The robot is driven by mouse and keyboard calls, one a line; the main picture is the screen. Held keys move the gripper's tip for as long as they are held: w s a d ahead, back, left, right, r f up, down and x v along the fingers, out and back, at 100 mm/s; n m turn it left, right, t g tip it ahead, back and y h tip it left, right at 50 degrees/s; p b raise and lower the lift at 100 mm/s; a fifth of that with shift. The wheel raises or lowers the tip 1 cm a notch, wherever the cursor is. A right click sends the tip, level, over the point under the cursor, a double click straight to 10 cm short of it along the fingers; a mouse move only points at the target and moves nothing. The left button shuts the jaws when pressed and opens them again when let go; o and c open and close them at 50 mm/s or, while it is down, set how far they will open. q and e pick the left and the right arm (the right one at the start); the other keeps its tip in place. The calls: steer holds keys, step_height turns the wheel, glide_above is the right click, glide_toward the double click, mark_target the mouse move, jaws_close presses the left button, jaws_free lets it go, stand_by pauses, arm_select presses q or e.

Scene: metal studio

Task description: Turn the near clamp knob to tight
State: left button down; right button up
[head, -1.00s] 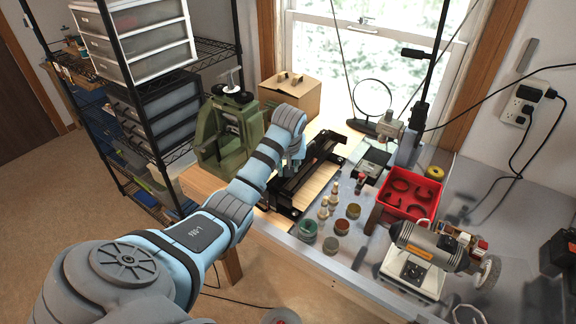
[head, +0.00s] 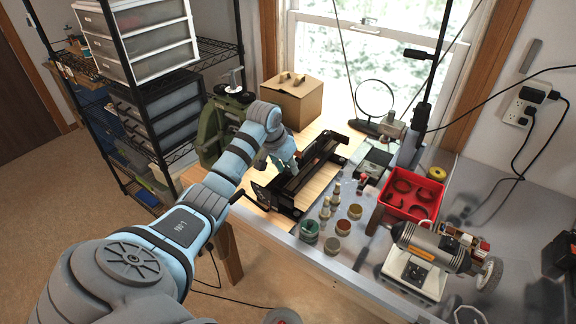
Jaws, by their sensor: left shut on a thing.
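A long black clamp fixture (head: 318,158) with a pale wooden board lies on the table near its left end. My left arm reaches over from the left, and my left gripper (head: 289,163) points down and to the right at the fixture's left side. Its fingers are close together, shut on the clamp knob. The fingers hide the knob, so its angle cannot be read. A small black part (head: 262,194) stands at the fixture's near left. My right gripper is out of view.
A green machine (head: 212,130) stands behind my forearm, and a cardboard box (head: 291,103) sits behind the fixture. Small jars (head: 309,231) stand to its front right. A red tray (head: 411,211) and a bench grinder (head: 430,250) are further right.

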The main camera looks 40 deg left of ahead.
arm_select(q)
steer(key=shift+m, duration=0.3)
steer(key=c, duration=1.3)
jaws_free()
steer(key=shift+w, duration=0.1)
steer(key=v, duration=1.2)
steer(key=shift+a, duration=0.2)
